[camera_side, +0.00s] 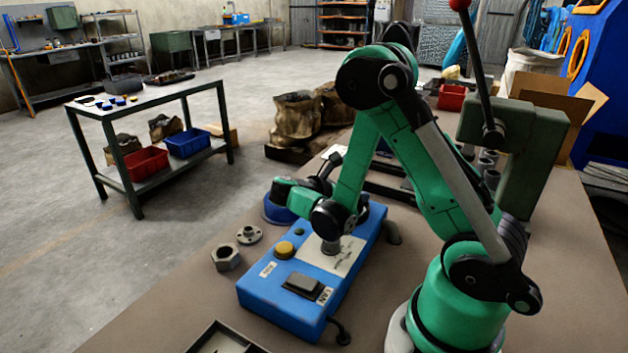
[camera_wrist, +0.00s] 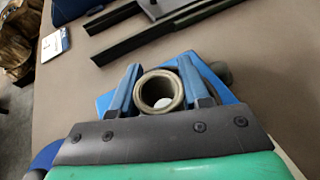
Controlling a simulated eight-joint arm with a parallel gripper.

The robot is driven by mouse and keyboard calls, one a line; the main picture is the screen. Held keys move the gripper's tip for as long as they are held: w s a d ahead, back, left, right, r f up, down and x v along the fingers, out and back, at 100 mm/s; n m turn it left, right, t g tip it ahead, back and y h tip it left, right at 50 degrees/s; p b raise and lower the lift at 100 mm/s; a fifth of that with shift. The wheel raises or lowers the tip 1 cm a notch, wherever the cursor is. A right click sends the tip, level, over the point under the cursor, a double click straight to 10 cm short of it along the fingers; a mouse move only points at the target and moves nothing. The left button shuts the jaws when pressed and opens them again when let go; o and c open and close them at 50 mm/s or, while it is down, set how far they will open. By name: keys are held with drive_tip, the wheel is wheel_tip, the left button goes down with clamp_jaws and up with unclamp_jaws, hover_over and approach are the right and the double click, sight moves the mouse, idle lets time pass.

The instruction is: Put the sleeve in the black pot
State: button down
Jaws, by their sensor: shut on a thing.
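In the wrist view the sleeve (camera_wrist: 147,95), a short tan-grey tube, stands end-on between the two blue fingers of my gripper (camera_wrist: 158,68). The gripper is shut on its sides. A pale round spot shows through the bore. In the side view my forearm and wrist hide the fingers; the hand is over the far part of the blue control box (camera_side: 288,305). A small grey stub (camera_side: 331,246) shows below the wrist; I cannot tell what it is. I cannot make out a black pot in either view. A blue round thing (camera_side: 275,212) is partly hidden behind the hand.
A hex nut (camera_side: 226,257) and a flanged ring (camera_side: 249,235) lie left of the control box. A dark tray (camera_side: 212,337) is at the front edge. Dark rails (camera_wrist: 150,40) lie beyond the box. A green press (camera_side: 520,140) stands at the right.

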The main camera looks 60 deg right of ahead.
drive_tip(key=shift+c, duration=2.1)
unclamp_jaws()
drive_tip(key=shift+a, duration=0.1)
